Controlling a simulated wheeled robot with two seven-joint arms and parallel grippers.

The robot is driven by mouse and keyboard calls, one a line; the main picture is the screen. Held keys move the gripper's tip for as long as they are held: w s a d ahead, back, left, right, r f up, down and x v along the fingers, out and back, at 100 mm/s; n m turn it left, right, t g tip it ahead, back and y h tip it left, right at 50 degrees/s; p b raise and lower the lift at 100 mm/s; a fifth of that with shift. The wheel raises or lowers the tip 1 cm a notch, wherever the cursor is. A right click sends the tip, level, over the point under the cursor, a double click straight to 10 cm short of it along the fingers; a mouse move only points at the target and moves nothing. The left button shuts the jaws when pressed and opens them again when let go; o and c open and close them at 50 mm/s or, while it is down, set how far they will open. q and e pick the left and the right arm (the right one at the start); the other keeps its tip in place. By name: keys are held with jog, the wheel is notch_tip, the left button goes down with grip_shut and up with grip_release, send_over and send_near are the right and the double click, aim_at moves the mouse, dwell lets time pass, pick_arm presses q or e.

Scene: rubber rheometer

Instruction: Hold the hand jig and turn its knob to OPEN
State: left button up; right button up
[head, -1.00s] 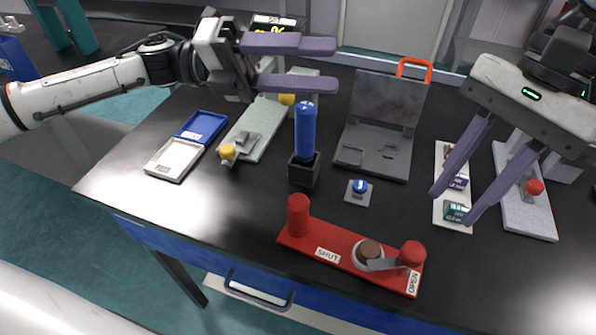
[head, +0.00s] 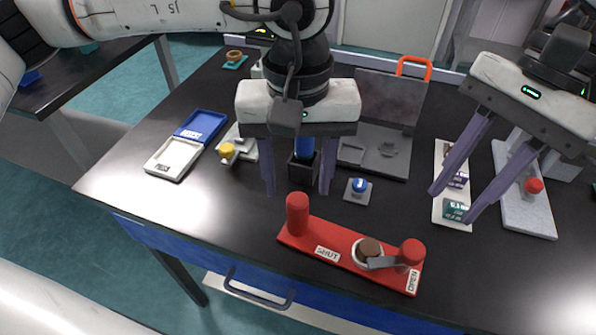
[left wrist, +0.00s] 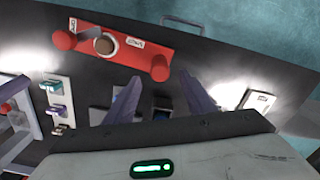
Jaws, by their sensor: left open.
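The red hand jig (head: 340,250) lies near the table's front edge, with a red post at each end, a SHUT label near its middle and an OPEN label at its right end. Its brown round knob (head: 369,249) sits in a pale ring, and a grey lever reaches right toward the right post. My left gripper (head: 297,185) is open and empty, pointing down above the table behind the jig's left post. The jig also shows in the left wrist view (left wrist: 125,55), beyond the fingers. My right gripper (head: 453,205) is open, over the small-box strip at right.
A blue-handled tool stands in a black holder (head: 303,170) behind my left fingers. A blue button (head: 359,185) is on a small plate right of them. A blue-and-white tray (head: 172,158) is at left. A grey hinged case (head: 378,150) stands behind.

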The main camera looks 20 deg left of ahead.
aim_at(298, 216)
pick_arm(q)
notch_tip(298, 216, down, 10)
jog(key=shift+r, duration=0.15)
dwell(0.3)
jog(key=c, duration=1.2)
grip_shut()
pick_arm(e)
jog(key=o, duration=0.4)
